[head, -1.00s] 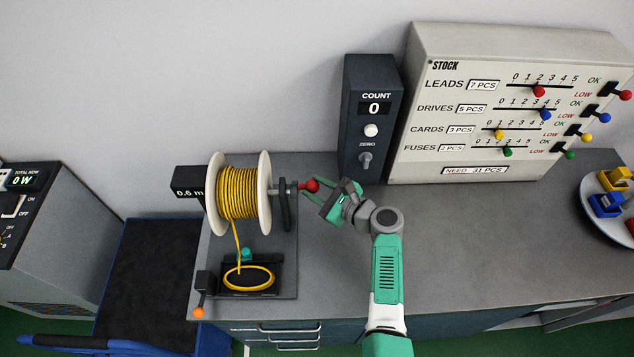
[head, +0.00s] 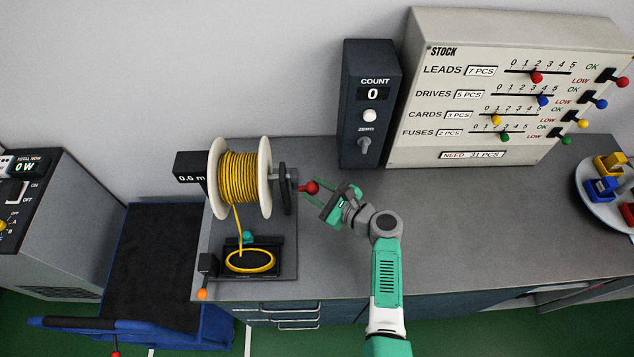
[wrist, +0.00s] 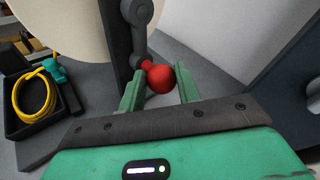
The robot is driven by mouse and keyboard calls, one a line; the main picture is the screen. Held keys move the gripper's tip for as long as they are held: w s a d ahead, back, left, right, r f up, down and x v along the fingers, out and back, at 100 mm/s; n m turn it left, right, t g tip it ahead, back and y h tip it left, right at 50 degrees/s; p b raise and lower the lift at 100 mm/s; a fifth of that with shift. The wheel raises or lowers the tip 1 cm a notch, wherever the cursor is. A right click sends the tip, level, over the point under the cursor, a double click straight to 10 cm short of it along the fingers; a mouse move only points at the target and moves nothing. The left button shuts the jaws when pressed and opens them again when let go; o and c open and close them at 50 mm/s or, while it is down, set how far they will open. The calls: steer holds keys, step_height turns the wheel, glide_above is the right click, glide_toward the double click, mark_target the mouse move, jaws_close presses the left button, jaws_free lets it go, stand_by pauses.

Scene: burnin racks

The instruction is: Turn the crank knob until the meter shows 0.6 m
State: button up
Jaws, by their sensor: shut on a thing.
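The red crank knob (head: 311,187) sits on the dark crank arm (head: 284,187) at the right side of the yellow cable reel (head: 238,178). The black meter (head: 190,167) left of the reel reads 0.6 m. My gripper (head: 316,189) is at the knob from the right. In the wrist view the red knob (wrist: 160,79) lies between the two green fingers of my gripper (wrist: 158,88), which are shut on it. A loop of yellow cable (head: 250,261) lies in the black tray (head: 228,269) below the reel.
A dark count box (head: 366,145) showing 0 stands behind my gripper. A beige stock board (head: 480,120) stands to its right. The bench top (head: 470,220) is clear in front of the board. A plate with colored blocks (head: 592,194) lies at the far right.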

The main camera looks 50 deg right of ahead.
steer(key=o, duration=1.1)
steer(key=shift+w, duration=0.1)
steer(key=shift+c, duration=0.2)
steer(key=v, duration=0.7)
steer(key=shift+s+p, duration=0.4)
steer(key=shift+s, duration=0.05)
steer(key=shift+r, duration=0.1)
